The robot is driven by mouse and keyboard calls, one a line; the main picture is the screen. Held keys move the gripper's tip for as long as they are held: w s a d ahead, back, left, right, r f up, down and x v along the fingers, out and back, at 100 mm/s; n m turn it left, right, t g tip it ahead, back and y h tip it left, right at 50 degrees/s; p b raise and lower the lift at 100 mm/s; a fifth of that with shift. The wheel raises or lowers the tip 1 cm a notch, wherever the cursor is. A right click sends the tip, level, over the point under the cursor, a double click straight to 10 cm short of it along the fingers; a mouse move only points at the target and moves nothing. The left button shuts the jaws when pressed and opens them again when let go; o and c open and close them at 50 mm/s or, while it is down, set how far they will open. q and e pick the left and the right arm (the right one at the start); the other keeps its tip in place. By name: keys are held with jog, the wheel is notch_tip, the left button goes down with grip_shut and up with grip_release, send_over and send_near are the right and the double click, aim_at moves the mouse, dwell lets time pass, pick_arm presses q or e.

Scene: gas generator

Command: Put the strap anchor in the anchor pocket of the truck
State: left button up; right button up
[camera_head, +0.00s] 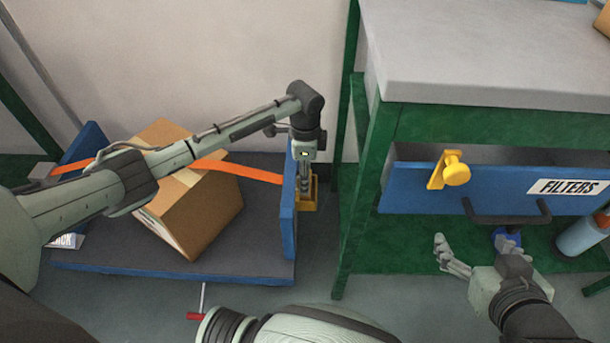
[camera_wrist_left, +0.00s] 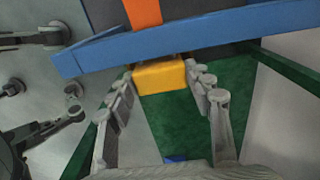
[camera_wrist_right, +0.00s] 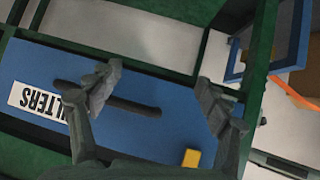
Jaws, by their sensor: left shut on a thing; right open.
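The blue truck (camera_head: 170,278), a low cart with end panels, stands at the left. My left gripper (camera_head: 305,180) points down just outside its right end panel (camera_head: 288,215). A yellow block (camera_wrist_left: 160,77), seemingly the strap anchor, sits between its fingertips (camera_wrist_left: 165,74), against that panel. Yellow also shows around the fingertips in the head view (camera_head: 306,205). I cannot tell anchor from anchor pocket there, nor how deep it sits. An orange strap (camera_head: 255,174) runs over the carton to that panel. My right gripper (camera_head: 475,252) is open and empty before the drawer.
A tilted carton (camera_head: 205,215) lies on the truck. A green bench (camera_head: 370,170) stands at the right, with a blue FILTERS drawer (camera_head: 420,192) pulled out. A blue-grey cylinder (camera_head: 582,235) stands at far right.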

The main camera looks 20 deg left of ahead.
pick_arm(q)
jog(key=o, duration=1.3)
jog(key=shift+f, duration=0.1)
jog(key=shift+c, duration=0.2)
